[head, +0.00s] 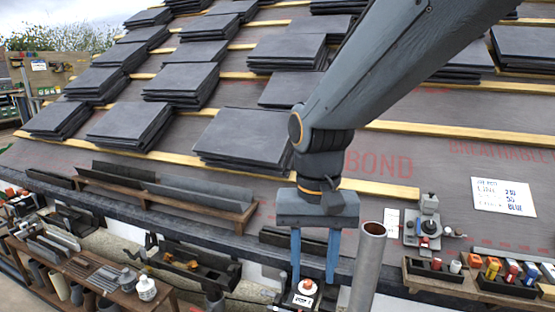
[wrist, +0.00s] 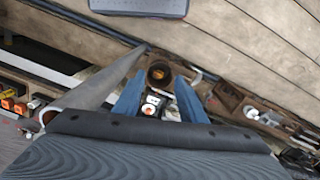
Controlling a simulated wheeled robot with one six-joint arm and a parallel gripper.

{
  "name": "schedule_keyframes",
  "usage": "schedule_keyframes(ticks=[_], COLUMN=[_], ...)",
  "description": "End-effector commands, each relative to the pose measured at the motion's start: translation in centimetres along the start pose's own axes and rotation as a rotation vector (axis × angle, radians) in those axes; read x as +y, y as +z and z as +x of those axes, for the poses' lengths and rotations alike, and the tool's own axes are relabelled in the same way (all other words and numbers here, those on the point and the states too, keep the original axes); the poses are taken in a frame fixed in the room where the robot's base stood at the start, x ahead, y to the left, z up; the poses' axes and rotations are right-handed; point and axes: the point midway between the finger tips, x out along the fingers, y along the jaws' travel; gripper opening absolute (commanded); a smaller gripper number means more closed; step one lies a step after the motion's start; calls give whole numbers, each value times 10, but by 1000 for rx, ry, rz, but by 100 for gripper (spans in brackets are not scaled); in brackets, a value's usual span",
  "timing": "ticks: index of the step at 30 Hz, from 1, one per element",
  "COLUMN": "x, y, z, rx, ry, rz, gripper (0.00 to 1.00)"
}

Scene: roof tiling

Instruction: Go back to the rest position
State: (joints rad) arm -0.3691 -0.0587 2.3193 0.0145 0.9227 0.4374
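My gripper (head: 313,278) hangs from my arm over the lower edge of the roof, pointing down. Its two blue fingers are apart, with nothing seen gripped between them. In the wrist view the fingers (wrist: 160,98) also stand apart. A small white item with an orange top (head: 306,287) shows between the fingertips in the head view, apparently below or behind them; I cannot tell how far. The wrist view shows a dark round opening (wrist: 160,72) beyond the fingers.
A grey pipe (head: 369,265) stands close to the right of my gripper. Slate stacks (head: 246,138) lie on the battened roof. A wooden rack (head: 170,195) runs along the eaves at left. Tool trays (head: 440,277) and a notice card (head: 503,197) are at right.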

Motion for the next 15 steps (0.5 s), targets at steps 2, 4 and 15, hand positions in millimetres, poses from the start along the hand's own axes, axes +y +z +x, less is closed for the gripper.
schedule_keyframes(ticks=[2,4,15], x=[8,14,36], y=[17,29,79], z=[0,1,11], rx=[10,17,51], ry=[-14,-23,-58], rz=[-72,-130,-367], gripper=[38,38,38])
